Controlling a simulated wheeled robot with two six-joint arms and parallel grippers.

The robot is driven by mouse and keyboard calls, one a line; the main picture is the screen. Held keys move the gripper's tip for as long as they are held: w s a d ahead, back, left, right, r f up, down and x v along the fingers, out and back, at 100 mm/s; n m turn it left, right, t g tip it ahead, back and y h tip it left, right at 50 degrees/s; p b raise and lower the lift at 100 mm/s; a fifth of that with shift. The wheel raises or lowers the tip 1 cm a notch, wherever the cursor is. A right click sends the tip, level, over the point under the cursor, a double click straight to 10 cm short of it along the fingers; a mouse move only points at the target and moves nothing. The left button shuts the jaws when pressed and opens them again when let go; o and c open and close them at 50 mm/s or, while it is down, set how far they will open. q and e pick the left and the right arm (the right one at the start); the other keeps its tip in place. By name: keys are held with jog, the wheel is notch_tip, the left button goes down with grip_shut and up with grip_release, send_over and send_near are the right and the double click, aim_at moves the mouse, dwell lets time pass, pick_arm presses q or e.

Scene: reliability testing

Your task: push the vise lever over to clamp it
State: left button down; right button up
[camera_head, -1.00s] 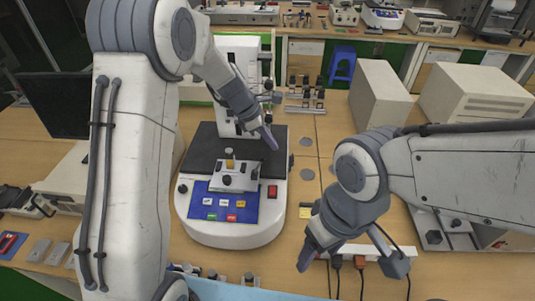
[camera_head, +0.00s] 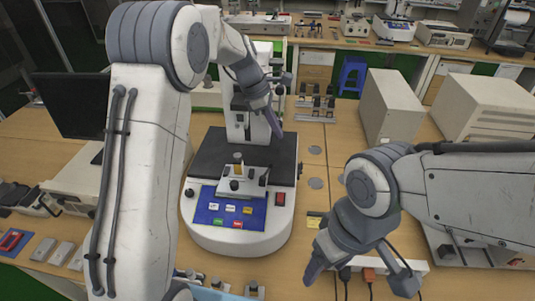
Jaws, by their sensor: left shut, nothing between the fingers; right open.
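A white tester (camera_head: 250,243) with a rounded base, black top plate and blue button panel stands on the wooden table. A small pale vise (camera_head: 247,185) sits on it, with dark knobs. An upright piece with a yellow band (camera_head: 238,168) rises from the vise; I cannot tell for sure that it is the lever. My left gripper (camera_head: 277,131) is shut and empty, fingers pointing down, above the back right of the black plate and apart from the vise. My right gripper (camera_head: 312,276) is open and empty, low in front of the tester's right side.
A red switch (camera_head: 280,198) is on the tester's right front. A white column (camera_head: 240,122) rises behind the plate. A power strip (camera_head: 368,270) with plugs lies near my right gripper. Beige boxes (camera_head: 390,108) stand at the back right.

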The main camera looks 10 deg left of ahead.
pick_arm(q)
jog(key=w+a+r+m+g+y+b, duration=0.1)
jog(key=w+a+g+y+b, duration=0.1)
jog(key=a, duration=0.6)
jog(key=shift+a+r+m+y, duration=0.3)
jog(key=shift+a+m, duration=0.05)
jog(key=shift+m, duration=0.05)
jog(key=p, duration=0.4)
send_over(267, 172)
jog(key=w+a, duration=0.1)
jog(key=w+a+x, duration=0.1)
jog(key=a+x, duration=0.1)
jog(key=x, duration=1)
jog(key=shift+w+f, duration=0.15)
jog(key=shift+a, duration=0.1)
